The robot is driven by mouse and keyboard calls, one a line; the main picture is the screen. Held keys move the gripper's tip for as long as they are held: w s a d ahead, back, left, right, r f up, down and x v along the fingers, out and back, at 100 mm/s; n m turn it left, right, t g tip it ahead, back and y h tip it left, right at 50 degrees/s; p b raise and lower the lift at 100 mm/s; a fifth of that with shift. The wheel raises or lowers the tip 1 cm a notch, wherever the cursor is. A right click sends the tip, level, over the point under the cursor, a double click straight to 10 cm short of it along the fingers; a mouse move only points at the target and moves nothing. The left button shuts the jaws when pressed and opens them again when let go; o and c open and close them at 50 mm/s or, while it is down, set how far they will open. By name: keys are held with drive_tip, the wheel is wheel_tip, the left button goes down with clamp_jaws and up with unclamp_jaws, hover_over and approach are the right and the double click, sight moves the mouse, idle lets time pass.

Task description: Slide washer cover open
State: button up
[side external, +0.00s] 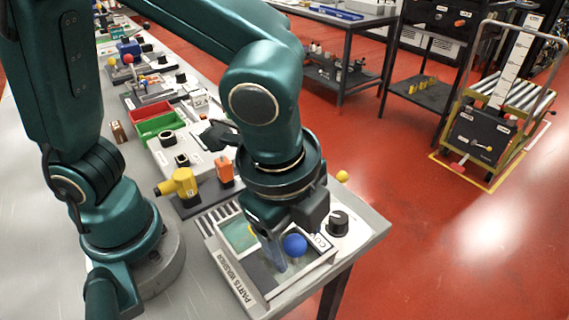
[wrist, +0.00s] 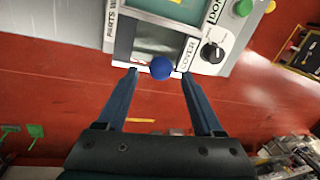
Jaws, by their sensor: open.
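The parts washer (side external: 233,275) is a light box at the near end of the bench; its labelled edge also shows in the wrist view (wrist: 109,28). Its cover (wrist: 158,42) looks like a clear pane in a light frame marked COVER, with a blue ball knob (side external: 295,245) at its edge. My gripper (side external: 283,260) points down at the washer. In the wrist view my gripper (wrist: 158,75) is open, with one finger on each side of the blue knob (wrist: 160,68). Gaps show between fingers and knob. My wrist hides part of the washer in the side view.
A black dial (side external: 338,222) sits beside the cover on the washer. A yellow tool (side external: 180,186) and an orange block (side external: 224,170) stand behind the washer. Red and green bins (side external: 157,122) lie farther along. The bench edge is close, with open red floor beyond.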

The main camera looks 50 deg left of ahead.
sight(298, 244)
drive_tip(key=shift+s+d+r, duration=0.1)
drive_tip(key=shift+s+r, duration=0.1)
drive_tip(key=shift+r, duration=0.8)
drive_tip(key=shift+s+r, duration=0.2)
drive_tip(key=shift+r, duration=0.75)
drive_tip(key=s+a+r+n+t, duration=0.1)
drive_tip(key=a+r+n+t, duration=0.1)
drive_tip(key=a+n, duration=1.2)
drive_tip(key=shift+s+a+n+t, duration=0.15)
drive_tip(key=shift+s+n+t, duration=0.05)
drive_tip(key=shift+n+t, duration=0.6)
